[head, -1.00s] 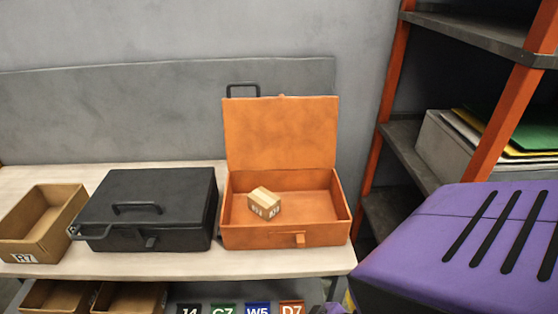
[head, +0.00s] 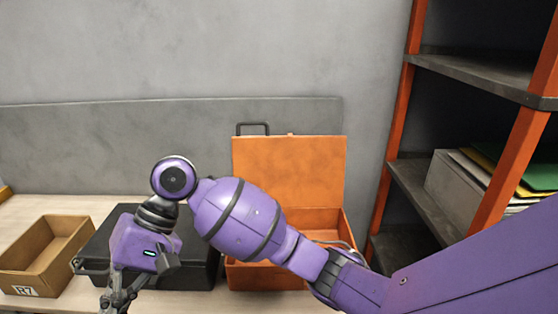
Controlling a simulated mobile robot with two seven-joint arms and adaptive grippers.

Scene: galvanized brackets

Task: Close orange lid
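The orange case (head: 262,276) stands on the table with its orange lid (head: 290,165) raised upright at the back, a dark handle (head: 252,128) showing above it. My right arm crosses in front of the case and hides most of its inside and front. My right gripper (head: 118,300) hangs at the bottom left, in front of the closed black case (head: 200,268). Its fingers are cut off by the picture edge, so I cannot tell whether it is open. My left gripper is out of view.
A brown bin (head: 45,255) labelled R7 sits left of the black case. A grey panel (head: 110,150) stands behind the table. A shelf rack with orange posts (head: 400,130) rises close on the right, holding a grey box (head: 455,190) with folders.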

